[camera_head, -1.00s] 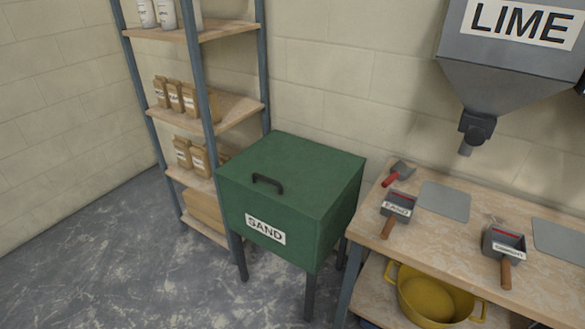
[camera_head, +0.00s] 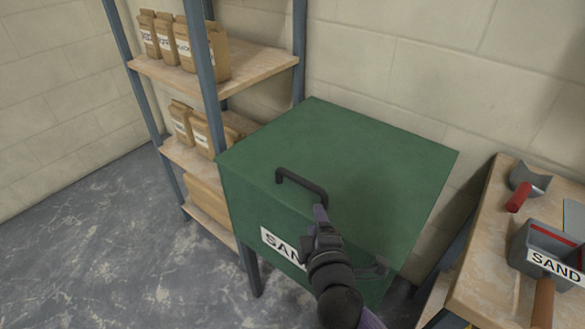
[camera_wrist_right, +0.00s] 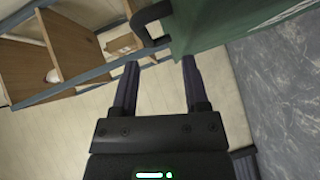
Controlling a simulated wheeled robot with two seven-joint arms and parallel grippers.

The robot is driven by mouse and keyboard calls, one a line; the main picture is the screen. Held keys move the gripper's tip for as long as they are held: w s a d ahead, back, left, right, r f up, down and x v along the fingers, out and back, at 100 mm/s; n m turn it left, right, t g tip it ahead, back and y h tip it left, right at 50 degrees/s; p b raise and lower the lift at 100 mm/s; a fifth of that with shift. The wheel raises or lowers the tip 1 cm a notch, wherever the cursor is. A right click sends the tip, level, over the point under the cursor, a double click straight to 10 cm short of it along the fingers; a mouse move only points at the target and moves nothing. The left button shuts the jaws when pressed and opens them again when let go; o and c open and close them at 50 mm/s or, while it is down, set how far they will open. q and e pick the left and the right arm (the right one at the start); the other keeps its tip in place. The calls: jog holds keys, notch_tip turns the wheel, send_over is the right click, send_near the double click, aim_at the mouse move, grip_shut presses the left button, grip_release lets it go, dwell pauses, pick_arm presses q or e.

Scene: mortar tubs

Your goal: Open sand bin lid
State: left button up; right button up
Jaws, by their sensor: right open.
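The green sand bin (camera_head: 240,205) stands in the middle of the head view, with its flat green lid (camera_head: 350,150) shut. A black bar handle (camera_head: 300,185) sits near the lid's front edge. My right gripper (camera_head: 320,213) is at the front edge of the lid, close to the handle's right end, and partly covers the SAND label (camera_head: 275,243). In the right wrist view, the gripper (camera_wrist_right: 159,62) has its two fingers apart with nothing between them. The handle (camera_wrist_right: 140,30) shows just beyond the fingertips. I cannot tell whether they touch. My left gripper is not in view.
A shelf rack (camera_head: 215,70) with several paper bags (camera_head: 180,40) stands close to the bin's left. Open floor (camera_head: 100,250) lies at front left.

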aim_at(305, 182)
jog(key=shift+w+a+r+t, duration=0.3)
jog(key=shift+w+r, duration=0.25)
jog(key=shift+w, duration=0.2)
jog(key=b+x, duration=0.2)
jog(key=x, duration=0.1)
jog(key=shift+w+a+r, duration=0.1)
jog(key=shift+w+a, duration=0.05)
jog(key=shift+w, duration=0.1)
jog(key=b+x, duration=0.2)
jog(key=x, duration=0.2)
jog(key=shift+w+a, duration=0.1)
jog(key=shift+w, duration=0.25)
jog(key=shift+w+r, duration=0.15)
jog(key=shift+w, duration=0.05)
grip_shut()
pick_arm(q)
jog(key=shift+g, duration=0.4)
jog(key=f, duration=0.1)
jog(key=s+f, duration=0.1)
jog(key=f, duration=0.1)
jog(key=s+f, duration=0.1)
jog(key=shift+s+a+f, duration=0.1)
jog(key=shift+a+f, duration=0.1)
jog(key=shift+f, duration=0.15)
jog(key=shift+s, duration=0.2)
